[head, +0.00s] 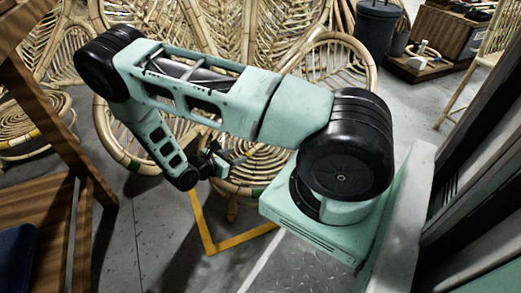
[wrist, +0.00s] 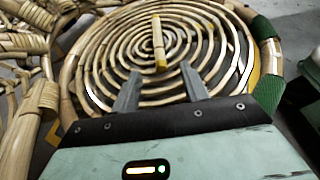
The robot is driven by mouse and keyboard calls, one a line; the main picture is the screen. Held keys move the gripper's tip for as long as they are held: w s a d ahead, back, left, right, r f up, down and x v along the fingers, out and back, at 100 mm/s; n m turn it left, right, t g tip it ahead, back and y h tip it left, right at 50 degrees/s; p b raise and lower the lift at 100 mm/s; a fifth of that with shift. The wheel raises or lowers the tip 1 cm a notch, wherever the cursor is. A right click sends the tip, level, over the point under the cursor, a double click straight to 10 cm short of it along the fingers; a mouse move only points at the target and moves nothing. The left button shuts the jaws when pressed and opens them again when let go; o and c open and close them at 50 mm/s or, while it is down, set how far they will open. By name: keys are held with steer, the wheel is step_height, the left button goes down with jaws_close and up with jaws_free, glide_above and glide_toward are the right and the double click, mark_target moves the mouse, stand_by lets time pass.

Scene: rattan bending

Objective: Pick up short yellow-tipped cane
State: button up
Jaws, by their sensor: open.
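The short yellow-tipped cane (wrist: 158,42) lies on the spiral-woven rattan seat (wrist: 105,62) in the wrist view. It points away from me, with its bright yellow tip at the near end. My gripper (wrist: 160,76) is open, its two grey fingers apart with nothing held. The yellow tip shows just beyond the fingertips and about midway between them. I cannot tell the height of the fingers above the cane. In the head view my gripper (head: 229,160) hangs over the seat (head: 262,162), and I cannot make out the cane there.
A thick rattan rim with a green wrapping (wrist: 268,92) borders the seat at the right. Bundled rattan poles (wrist: 22,125) stand close at the left. In the head view, rattan chairs crowd the back, a wooden frame (head: 60,165) stands left, and dark buckets (head: 376,30) stand at the back right.

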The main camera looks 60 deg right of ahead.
mark_target(254, 148)
steer(key=b+x, duration=0.2)
steer(key=x, duration=0.3)
steer(key=shift+d+f, duration=0.1)
steer(key=shift+d, duration=0.05)
steer(key=b+x, duration=0.3)
steer(key=b, duration=0.1)
steer(key=shift+d+f, duration=0.15)
steer(key=shift+d, duration=0.9)
jaws_close()
